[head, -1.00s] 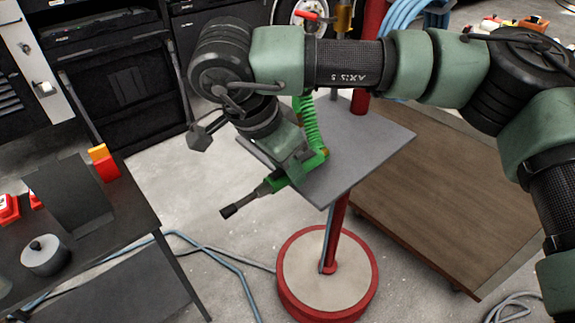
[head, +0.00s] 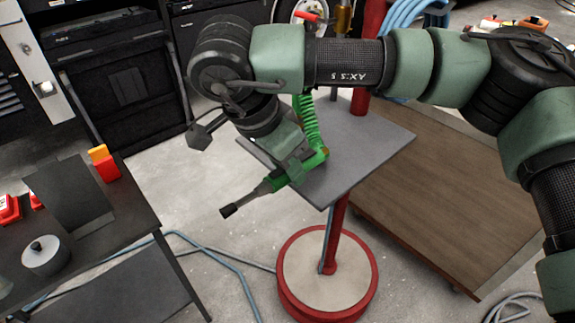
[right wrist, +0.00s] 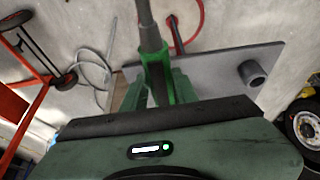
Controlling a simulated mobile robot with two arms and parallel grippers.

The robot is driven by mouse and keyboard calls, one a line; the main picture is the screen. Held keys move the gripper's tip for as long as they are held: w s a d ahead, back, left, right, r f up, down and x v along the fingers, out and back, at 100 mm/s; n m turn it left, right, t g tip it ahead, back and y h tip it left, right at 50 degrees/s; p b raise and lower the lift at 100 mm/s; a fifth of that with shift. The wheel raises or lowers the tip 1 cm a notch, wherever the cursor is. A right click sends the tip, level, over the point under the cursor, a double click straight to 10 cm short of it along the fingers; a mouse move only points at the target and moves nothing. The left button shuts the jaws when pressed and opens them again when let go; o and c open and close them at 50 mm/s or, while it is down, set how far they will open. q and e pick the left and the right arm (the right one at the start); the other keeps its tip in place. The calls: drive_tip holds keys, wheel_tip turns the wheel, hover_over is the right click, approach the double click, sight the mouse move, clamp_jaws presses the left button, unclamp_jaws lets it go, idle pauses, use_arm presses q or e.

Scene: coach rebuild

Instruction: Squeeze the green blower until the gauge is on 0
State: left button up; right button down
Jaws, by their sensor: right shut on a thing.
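The green blower (head: 270,184) has a dark nozzle pointing to the lower left and a green coiled hose (head: 311,122) rising from its rear. It is at the left edge of the grey stand plate (head: 355,160). My right gripper (head: 292,164) comes down on the blower from above and is shut on it. In the right wrist view the blower's green body (right wrist: 156,78) and grey nozzle show above the gripper housing. A round white-faced thing with a red bar (head: 306,15) is cut by the top edge; I cannot tell if it is the gauge, nor any reading. My left gripper is not in view.
The plate sits on a red post with a round red-rimmed base (head: 325,275). A dark table (head: 130,228) stands at the left. A low wooden platform (head: 445,205) lies at the right. Blue hose (head: 238,275) runs over the floor. A wheel (right wrist: 305,128) shows in the wrist view.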

drive_tip(key=shift+r+p, duration=0.3)
drive_tip(key=shift+r, duration=0.45)
drive_tip(key=shift+r, duration=0.1)
drive_tip(key=c, duration=2)
unclamp_jaws()
drive_tip(key=shift+c, duration=0.2)
clamp_jaws()
drive_tip(key=shift+f, duration=0.3)
drive_tip(key=shift+f+b, duration=0.75)
drive_tip(key=shift+b, duration=0.05)
